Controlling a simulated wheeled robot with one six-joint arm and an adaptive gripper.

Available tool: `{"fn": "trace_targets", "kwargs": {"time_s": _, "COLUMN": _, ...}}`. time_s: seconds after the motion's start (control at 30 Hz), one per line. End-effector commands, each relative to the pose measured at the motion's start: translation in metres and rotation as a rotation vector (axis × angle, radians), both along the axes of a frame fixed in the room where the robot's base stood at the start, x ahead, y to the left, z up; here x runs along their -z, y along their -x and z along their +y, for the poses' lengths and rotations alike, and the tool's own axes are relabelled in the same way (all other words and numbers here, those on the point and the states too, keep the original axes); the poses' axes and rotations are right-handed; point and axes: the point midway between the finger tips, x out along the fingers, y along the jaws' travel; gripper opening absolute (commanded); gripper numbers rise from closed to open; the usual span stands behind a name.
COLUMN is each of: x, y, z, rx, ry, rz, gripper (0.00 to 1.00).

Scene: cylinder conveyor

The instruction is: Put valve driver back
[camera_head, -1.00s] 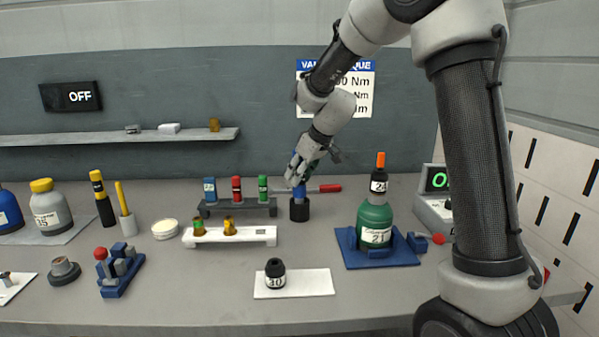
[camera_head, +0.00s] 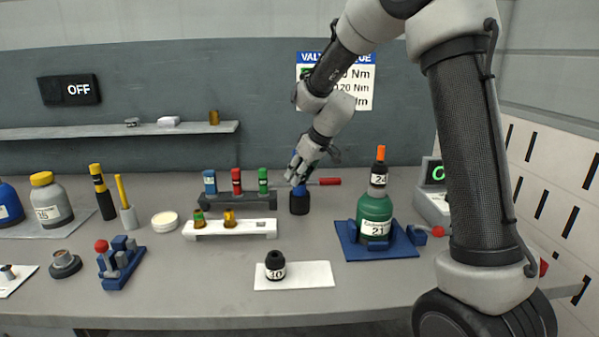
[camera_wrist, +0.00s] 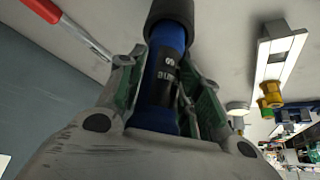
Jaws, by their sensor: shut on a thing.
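The valve driver, a blue tool with a black end (camera_head: 299,203), stands upright near the back of the table. My gripper (camera_head: 299,180) is around its blue upper part. In the wrist view the blue shaft (camera_wrist: 165,75) with a dark label sits between the two green-padded fingers of my gripper (camera_wrist: 165,85), which are shut on it. The black part (camera_wrist: 172,12) shows beyond the fingertips. I cannot tell whether the black end touches the table or sits in a holder.
A dark rack (camera_head: 238,203) with blue, red and green pieces stands just left. A red-handled tool (camera_head: 328,181) lies behind. A white rack (camera_head: 255,229) is in front. A green bottle (camera_head: 374,215) stands on a blue base (camera_head: 405,250) at right. A black-capped piece (camera_head: 275,266) sits on a white plate.

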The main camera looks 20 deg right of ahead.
Motion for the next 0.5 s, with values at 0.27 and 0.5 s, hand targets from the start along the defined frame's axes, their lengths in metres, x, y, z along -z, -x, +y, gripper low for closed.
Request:
{"fn": "trace_targets", "kwargs": {"time_s": 0.27, "x": 0.005, "y": -0.001, "z": 0.0, "rx": 0.001, "ry": -0.001, "rz": -0.003, "gripper": 0.0}}
{"fn": "trace_targets", "kwargs": {"time_s": 0.5, "x": 0.011, "y": -0.001, "z": 0.0, "rx": 0.0, "ry": -0.001, "rz": -0.002, "gripper": 0.0}}
